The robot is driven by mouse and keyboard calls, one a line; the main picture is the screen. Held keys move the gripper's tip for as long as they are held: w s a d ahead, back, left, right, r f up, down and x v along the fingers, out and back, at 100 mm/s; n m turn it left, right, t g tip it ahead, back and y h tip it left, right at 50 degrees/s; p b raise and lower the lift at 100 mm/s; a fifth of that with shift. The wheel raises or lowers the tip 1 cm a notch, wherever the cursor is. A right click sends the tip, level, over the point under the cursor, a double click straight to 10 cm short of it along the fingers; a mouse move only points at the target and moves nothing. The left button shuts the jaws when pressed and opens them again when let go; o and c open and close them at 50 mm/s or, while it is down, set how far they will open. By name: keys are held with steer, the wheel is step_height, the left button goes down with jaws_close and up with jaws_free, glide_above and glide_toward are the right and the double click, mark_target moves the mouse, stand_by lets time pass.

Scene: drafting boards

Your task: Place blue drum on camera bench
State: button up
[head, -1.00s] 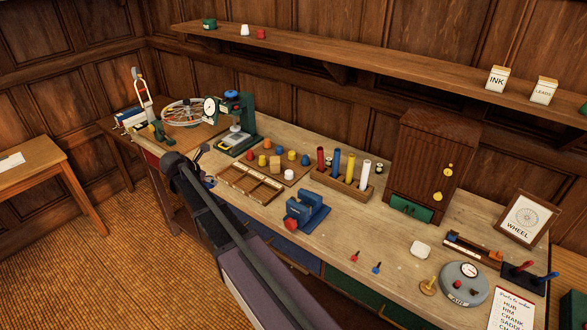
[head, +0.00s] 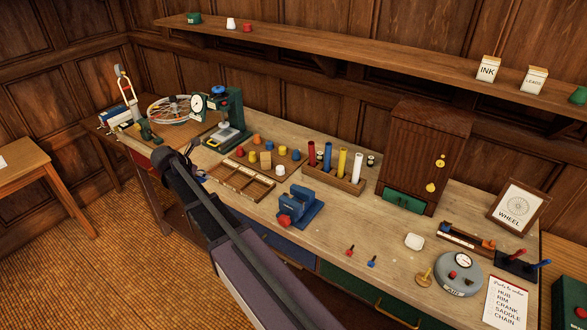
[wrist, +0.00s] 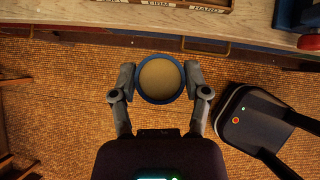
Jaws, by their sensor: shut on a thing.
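My gripper (wrist: 160,82) is shut on the blue drum (wrist: 160,101) in the wrist view. The drum shows as a round blue rim around a tan inner face, with one finger at each side. It is held over the floor, just off the front edge of the long workbench. In the head view my arm hides most of the gripper and drum. Nothing in view is labelled as the camera bench. A separate wooden table (head: 22,178) stands at the left edge of the head view, only partly in frame.
The long workbench (head: 330,228) carries a compartment tray (head: 262,190), a blue vise (head: 298,208), a green press (head: 232,118), a rack of coloured tubes (head: 335,178) and a wooden cabinet (head: 425,150). Woven floor (head: 110,235) lies open between bench and table.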

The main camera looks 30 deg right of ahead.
steer(key=d+f+b, duration=0.3)
steer(key=d, duration=1.5)
steer(key=m+g+b, duration=0.1)
steer(key=m+b, duration=0.1)
steer(key=b, duration=0.1)
glide_above(298, 180)
steer(key=a, duration=0.2)
steer(key=f, duration=0.3)
steer(key=shift+s+h, duration=0.3)
steer(key=shift+s, duration=0.05)
steer(key=shift+f, duration=0.2)
step_height(298, 180, down, 6)
steer(key=b, duration=0.6)
steer(key=shift+f+b, duration=1.9)
steer(key=shift+b, duration=0.1)
steer(key=shift+f, duration=0.1)
steer(key=o, duration=1.3)
